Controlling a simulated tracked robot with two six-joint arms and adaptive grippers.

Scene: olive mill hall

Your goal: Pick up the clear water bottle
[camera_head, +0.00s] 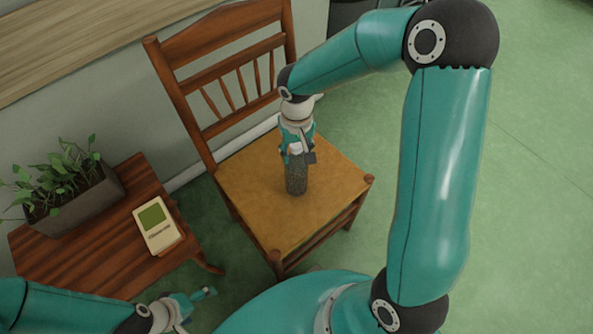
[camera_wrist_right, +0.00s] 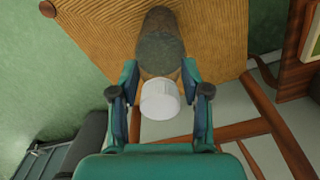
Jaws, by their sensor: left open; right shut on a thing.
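The clear water bottle (camera_head: 297,179) looks grey and see-through, with a white cap. It is upright over the woven chair seat; I cannot tell whether its base touches the seat. My right gripper (camera_head: 297,154) is shut on the bottle's upper part from above and hides some of it. In the right wrist view, the bottle's body (camera_wrist_right: 160,58) lies beyond the fingers, and the white cap (camera_wrist_right: 160,99) is between them (camera_wrist_right: 160,92). My left gripper (camera_head: 196,299) is open and empty, low at the picture's bottom left, away from the bottle.
The wooden chair (camera_head: 245,205) has a slatted back against the wall side. A small wooden table (camera_head: 90,255) to its left bears a planter (camera_head: 75,203) and a cream handheld device with a green screen (camera_head: 157,225). Green floor is clear at the right.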

